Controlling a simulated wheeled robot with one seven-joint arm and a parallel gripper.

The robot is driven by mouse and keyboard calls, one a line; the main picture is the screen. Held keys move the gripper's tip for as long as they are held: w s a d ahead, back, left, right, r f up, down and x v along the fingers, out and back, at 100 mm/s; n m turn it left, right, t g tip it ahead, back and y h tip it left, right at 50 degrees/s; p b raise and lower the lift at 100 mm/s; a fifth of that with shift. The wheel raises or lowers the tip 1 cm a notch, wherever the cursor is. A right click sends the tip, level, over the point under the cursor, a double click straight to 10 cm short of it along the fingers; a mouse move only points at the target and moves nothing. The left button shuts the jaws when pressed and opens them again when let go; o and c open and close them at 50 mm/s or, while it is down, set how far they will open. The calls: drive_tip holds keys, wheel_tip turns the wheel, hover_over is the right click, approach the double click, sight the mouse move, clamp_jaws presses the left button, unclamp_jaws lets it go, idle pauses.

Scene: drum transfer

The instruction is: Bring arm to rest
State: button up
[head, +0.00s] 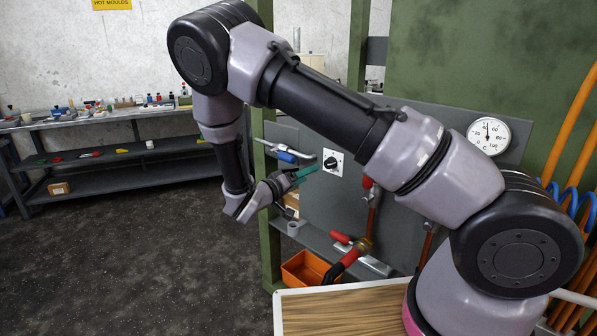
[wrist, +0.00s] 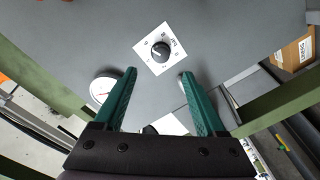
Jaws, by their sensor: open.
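My arm is raised and bent, reaching across the head view in front of a grey panel (head: 330,205). My gripper (head: 303,173) hangs left of the middle, its green fingers pointing right. In the wrist view my gripper (wrist: 157,76) is open, with nothing between the fingers. A black rotary knob on a white plate (head: 333,162) is on the panel just beyond the fingertips. It also shows in the wrist view, as a knob (wrist: 161,50) ahead of the gap between the fingers. I cannot tell the exact distance, but no contact shows.
A blue-handled valve (head: 288,157) and a round gauge (head: 488,135) are on the panel. An orange bin (head: 305,268) and a red-handled tool (head: 350,262) are below. A wooden-topped surface (head: 340,312) is in front. A cluttered bench (head: 110,118) stands left; the floor between is clear.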

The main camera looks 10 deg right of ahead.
drive_tip(key=s+d+r+m+g+y, duration=0.5)
drive_tip(key=s+d+r+g, duration=0.6)
drive_tip(key=d+r, duration=0.25)
drive_tip(key=s+r+t+y, duration=0.6)
drive_tip(key=s+r+y, duration=0.4)
drive_tip(key=s+r, duration=0.4)
drive_tip(key=shift+d+r+n+t, duration=0.3)
drive_tip(key=shift+r+n, duration=0.1)
drive_tip(key=shift+r, duration=1)
drive_tip(key=shift+s, duration=0.1)
